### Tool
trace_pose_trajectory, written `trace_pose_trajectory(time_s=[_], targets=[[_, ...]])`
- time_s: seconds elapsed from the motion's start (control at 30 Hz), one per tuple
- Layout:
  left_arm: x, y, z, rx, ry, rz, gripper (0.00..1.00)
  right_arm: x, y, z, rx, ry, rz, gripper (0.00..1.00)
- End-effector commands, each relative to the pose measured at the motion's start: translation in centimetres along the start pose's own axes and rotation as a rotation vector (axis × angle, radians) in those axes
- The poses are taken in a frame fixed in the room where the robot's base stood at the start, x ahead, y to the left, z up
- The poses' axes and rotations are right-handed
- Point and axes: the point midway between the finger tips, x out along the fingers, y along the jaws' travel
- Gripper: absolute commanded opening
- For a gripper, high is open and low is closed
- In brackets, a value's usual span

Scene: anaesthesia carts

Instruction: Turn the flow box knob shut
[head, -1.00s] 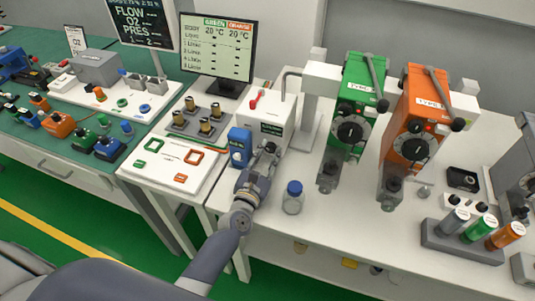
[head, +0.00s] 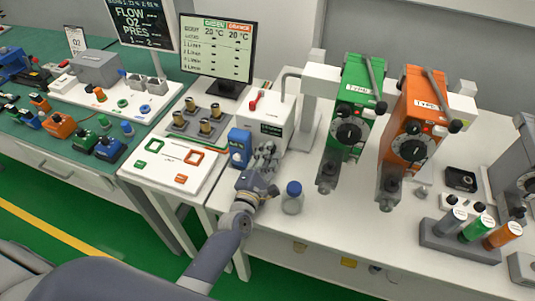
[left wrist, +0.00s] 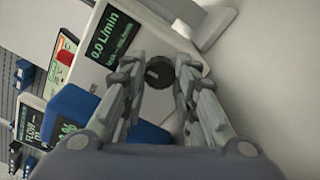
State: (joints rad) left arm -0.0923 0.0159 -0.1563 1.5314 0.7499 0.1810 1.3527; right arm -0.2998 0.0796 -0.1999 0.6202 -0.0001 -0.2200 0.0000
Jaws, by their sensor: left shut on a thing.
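The flow box (head: 283,112) is a white box with a red lever on top and a dark display, on the white bench at centre. In the left wrist view its display (left wrist: 118,32) reads 0.0 L/min. Its black round knob (left wrist: 158,72) sits between the fingertips of my left gripper (left wrist: 159,68), which is shut on it. In the head view my left gripper (head: 267,153) is at the box's front face and hides the knob. My right gripper is not in view.
A blue device (head: 240,147) stands close left of the gripper. A blue-capped jar (head: 293,198) stands close to its right. Green (head: 357,95) and orange (head: 412,100) vaporizers hang further right. A monitor (head: 217,50) stands behind left.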

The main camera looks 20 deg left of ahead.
Motion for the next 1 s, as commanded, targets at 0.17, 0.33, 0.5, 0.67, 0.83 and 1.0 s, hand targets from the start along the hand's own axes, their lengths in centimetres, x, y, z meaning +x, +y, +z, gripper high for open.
trace_pose_trajectory(time_s=[0.17,0.33,0.5,0.67,0.83,1.0], targets=[[0.00,-0.05,0.03,0.047,0.000,-0.001,0.04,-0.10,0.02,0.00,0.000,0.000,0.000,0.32],[0.00,-0.07,0.02,0.065,0.000,-0.001,0.04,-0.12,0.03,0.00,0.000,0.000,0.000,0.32],[0.00,-0.08,0.03,0.067,0.000,-0.001,0.03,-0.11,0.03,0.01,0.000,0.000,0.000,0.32],[-0.01,-0.08,0.03,0.066,0.000,-0.001,0.03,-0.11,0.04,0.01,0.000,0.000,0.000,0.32],[-0.01,-0.08,0.03,0.066,0.000,-0.001,0.36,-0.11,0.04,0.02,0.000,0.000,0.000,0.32],[-0.01,-0.05,0.01,0.066,0.000,-0.001,0.36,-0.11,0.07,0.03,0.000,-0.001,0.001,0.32]])
